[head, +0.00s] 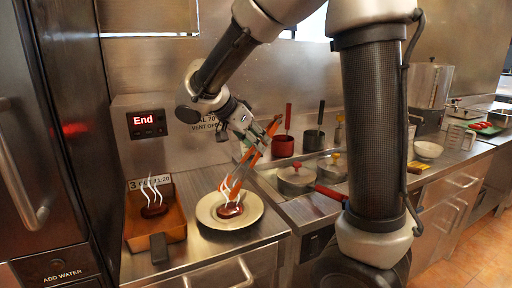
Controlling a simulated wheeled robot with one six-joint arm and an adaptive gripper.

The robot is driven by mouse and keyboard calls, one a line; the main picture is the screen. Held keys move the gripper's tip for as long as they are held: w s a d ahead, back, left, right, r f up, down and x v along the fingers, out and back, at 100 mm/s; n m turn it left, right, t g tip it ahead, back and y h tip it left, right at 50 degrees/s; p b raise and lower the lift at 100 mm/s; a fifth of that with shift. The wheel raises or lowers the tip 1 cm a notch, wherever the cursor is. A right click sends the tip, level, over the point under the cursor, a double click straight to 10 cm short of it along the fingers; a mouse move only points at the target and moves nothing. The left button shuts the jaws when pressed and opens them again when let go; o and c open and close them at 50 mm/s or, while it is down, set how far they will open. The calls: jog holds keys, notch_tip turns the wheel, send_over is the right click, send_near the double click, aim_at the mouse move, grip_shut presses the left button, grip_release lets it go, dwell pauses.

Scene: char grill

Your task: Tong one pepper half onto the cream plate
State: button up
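The cream plate (254,216) sits on the steel counter at the front. A dark red pepper half (230,210) with white steam marks above it shows at the plate's middle. Another dark pepper half (154,211), also steaming, lies in a brown rectangular pan (172,233) to the left. My gripper (265,138) is shut on orange-handled tongs (245,166). The tongs slant down to the left, with their tips just above or at the pepper half over the plate. I cannot tell whether the tips touch it; steam partly covers them.
A panel reading "End" (146,122) is on the back wall. Lidded pots (297,180) sit right of the plate, with a red saucepan (283,146) and a dark pan (313,140) behind. A white bowl (428,150) stands farther right. A tall dark cabinet (60,130) bounds the left.

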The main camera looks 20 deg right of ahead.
notch_tip(320, 180, up, 8)
dwell(0.4)
dwell(0.6)
